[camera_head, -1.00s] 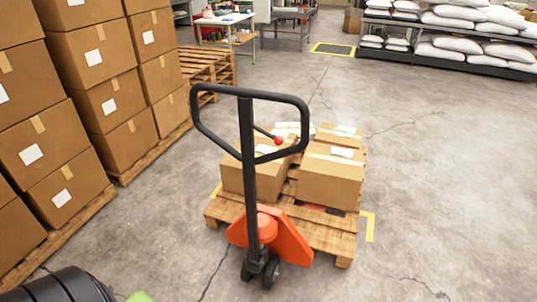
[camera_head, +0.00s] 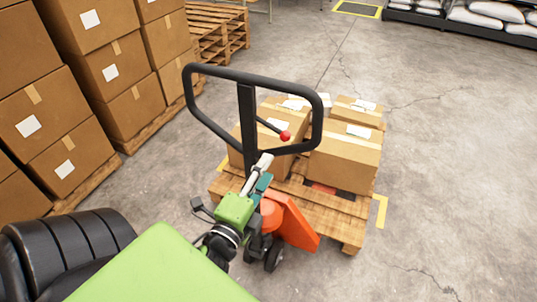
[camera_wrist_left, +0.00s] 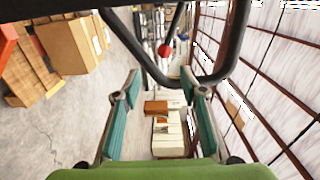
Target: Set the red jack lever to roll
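The red jack lever ends in a red ball knob (camera_head: 285,136) on a thin dark rod. It sits inside the black looped handle (camera_head: 250,75) of an orange pallet jack (camera_head: 292,222). In the left wrist view the red knob (camera_wrist_left: 165,51) shows ahead, just beyond the fingertips, inside the handle loop. My left gripper (camera_head: 264,163) is below and left of the knob in the head view, close to the handle's lower part. Its teal fingers (camera_wrist_left: 161,76) are spread, with nothing between them. It appears apart from the knob. My right gripper is not in view.
The jack stands at a wooden pallet (camera_head: 325,222) carrying several cardboard boxes (camera_head: 345,160). Tall box stacks (camera_head: 105,70) stand on pallets at the left. A shelf of white sacks (camera_head: 490,14) is at the far right. The concrete floor right of the jack is clear.

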